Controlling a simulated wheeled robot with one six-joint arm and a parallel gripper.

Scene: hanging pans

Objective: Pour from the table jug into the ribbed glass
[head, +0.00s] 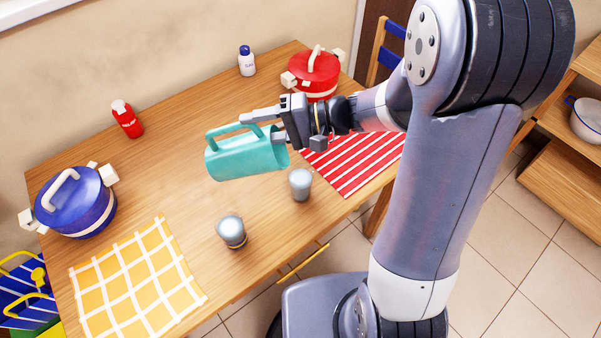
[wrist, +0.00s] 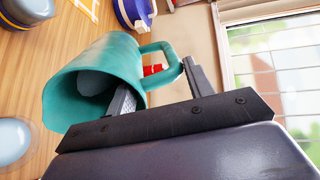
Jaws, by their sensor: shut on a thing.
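The teal jug (head: 243,157) is in my gripper (head: 263,127), held by its handle above the table and tipped well over. In the wrist view the jug (wrist: 125,52) shows its open mouth, with a grey-blue patch inside. The handle lies between the fingers of my gripper (wrist: 155,76). A pale glass (head: 301,184) stands upright just right of and below the jug; its rim shows in the wrist view (wrist: 12,142). Another glass (head: 231,231) with a yellowish band stands nearer the front edge. I cannot tell which glass is ribbed. No stream is visible.
A blue pot (head: 76,203), red pot (head: 315,72), red bottle (head: 127,119) and white bottle (head: 247,61) stand around the wooden table (head: 175,165). A yellow checked cloth (head: 137,284) and red striped cloth (head: 352,163) lie flat. The table's front edge passes close to both glasses.

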